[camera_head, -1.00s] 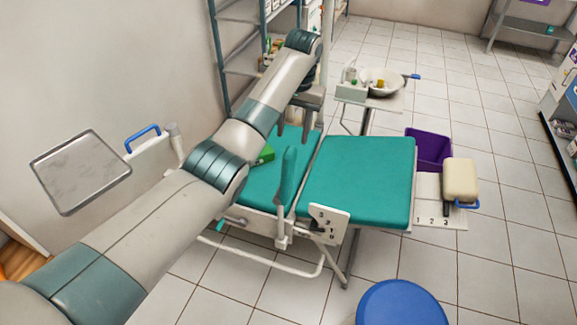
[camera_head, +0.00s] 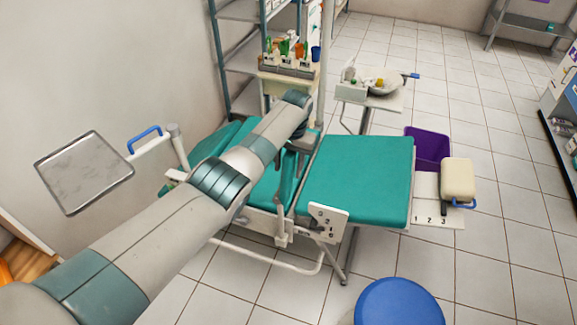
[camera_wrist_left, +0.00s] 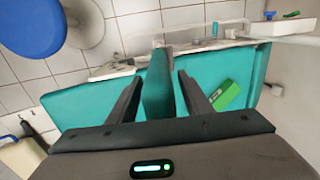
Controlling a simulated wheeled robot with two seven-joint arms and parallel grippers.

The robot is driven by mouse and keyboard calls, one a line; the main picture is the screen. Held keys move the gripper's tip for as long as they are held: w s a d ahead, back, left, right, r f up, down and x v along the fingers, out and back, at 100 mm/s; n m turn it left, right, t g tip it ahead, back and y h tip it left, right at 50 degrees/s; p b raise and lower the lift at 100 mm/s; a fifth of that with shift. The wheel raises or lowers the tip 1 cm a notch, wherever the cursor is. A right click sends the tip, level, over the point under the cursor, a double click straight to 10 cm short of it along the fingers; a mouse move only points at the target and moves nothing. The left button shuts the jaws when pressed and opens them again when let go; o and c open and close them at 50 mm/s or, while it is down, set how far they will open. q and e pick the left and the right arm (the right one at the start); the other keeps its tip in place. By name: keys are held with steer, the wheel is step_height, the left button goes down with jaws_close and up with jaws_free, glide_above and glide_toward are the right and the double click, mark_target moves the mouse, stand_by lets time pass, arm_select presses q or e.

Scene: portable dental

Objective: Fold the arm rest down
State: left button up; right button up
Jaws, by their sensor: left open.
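The arm rest (camera_head: 286,192) is a teal pad standing upright at the near side of the dental chair (camera_head: 357,180). In the left wrist view the arm rest (camera_wrist_left: 158,88) stands between the two dark fingers of my left gripper (camera_wrist_left: 160,76), with a visible gap on each side. My left gripper (camera_head: 295,162) is open and comes from above; in the head view my forearm and wrist partly hide it and the pad's upper part. My right gripper is out of view.
A green box (camera_wrist_left: 227,95) lies on the teal cushion beside the gripper. A metal tray (camera_head: 84,172) is at the left, and a blue stool (camera_head: 400,302) stands in front.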

arm_select(q)
steer(key=shift+f, duration=0.1)
steer(key=shift+c, duration=0.6)
jaws_close()
steer(key=shift+a, duration=0.15)
